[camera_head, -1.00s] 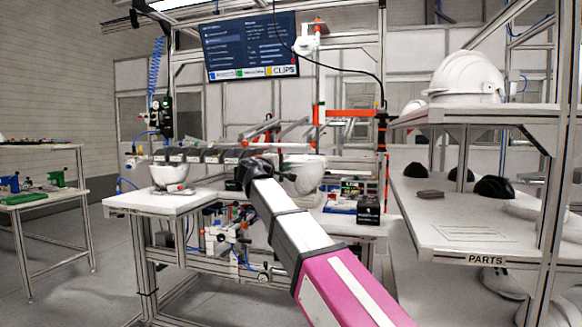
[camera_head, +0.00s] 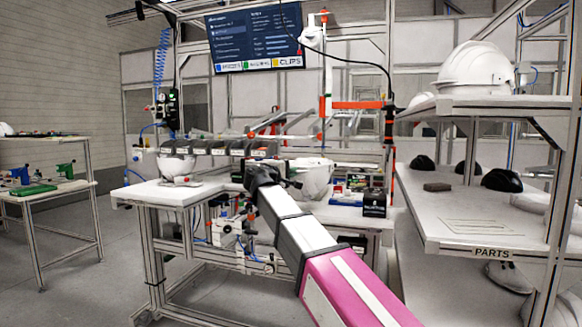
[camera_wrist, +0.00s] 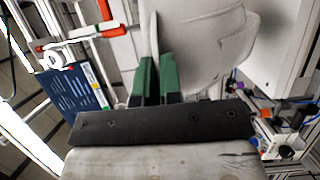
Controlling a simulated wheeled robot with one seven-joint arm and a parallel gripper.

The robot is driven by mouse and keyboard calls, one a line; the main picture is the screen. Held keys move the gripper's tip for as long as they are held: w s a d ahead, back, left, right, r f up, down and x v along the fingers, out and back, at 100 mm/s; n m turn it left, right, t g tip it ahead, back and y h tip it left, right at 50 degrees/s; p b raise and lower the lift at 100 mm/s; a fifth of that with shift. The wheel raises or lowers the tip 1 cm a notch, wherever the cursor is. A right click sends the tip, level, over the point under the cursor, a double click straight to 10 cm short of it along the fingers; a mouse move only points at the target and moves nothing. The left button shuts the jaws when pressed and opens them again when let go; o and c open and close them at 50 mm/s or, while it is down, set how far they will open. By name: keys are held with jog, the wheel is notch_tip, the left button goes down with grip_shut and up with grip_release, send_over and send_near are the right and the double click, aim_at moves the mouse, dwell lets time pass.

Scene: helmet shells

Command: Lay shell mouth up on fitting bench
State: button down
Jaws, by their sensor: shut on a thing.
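My gripper (camera_head: 283,174) reaches forward in front of the fitting bench. In the wrist view its green fingers (camera_wrist: 156,80) are shut on the wall of a white helmet shell (camera_wrist: 205,40). In the head view the held shell (camera_head: 315,180) shows just right of the gripper, its wider rim side up and rounded side down, seemingly above the bench level. The fitting bench (camera_head: 160,194) has a white top and an aluminium frame. The exact gap between shell and bench is hidden by my arm.
Another white shell (camera_head: 177,167) rests mouth up on the bench's left part, below a row of dark bins (camera_head: 215,147). A black box (camera_head: 374,203) stands to the right. The parts rack (camera_head: 470,215) with helmets closes the right side. A side table (camera_head: 45,190) stands left.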

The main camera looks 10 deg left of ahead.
jog(key=shift+f, duration=1.8)
jog(key=c, duration=1.2)
grip_release()
jog(key=v, duration=1)
jog(key=shift+s+a, duration=0.2)
jog(key=shift+s, duration=0.15)
jog(key=shift+f, duration=0.15)
